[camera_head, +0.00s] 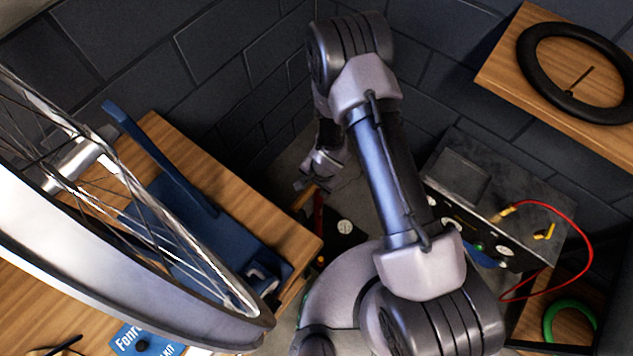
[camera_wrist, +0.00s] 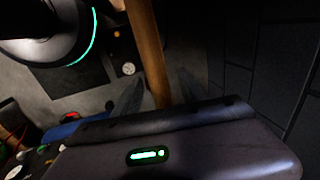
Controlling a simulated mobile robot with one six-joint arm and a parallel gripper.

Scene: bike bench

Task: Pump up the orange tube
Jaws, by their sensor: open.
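My gripper (camera_head: 303,184) is open and reaches down behind my arm, near the middle of the head view. The gauge (camera_wrist: 129,68) also shows there. No orange tube can be made out in either view.
A bike wheel (camera_head: 120,270) and wooden bench (camera_head: 270,225) stand left. A black tube (camera_head: 525,60) lies on the wooden shelf (camera_head: 495,70) at upper right. A dark control box (camera_head: 470,225) with a red hose (camera_head: 585,235) stands right, above a green tube (camera_head: 548,325). Brick walls close off the back.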

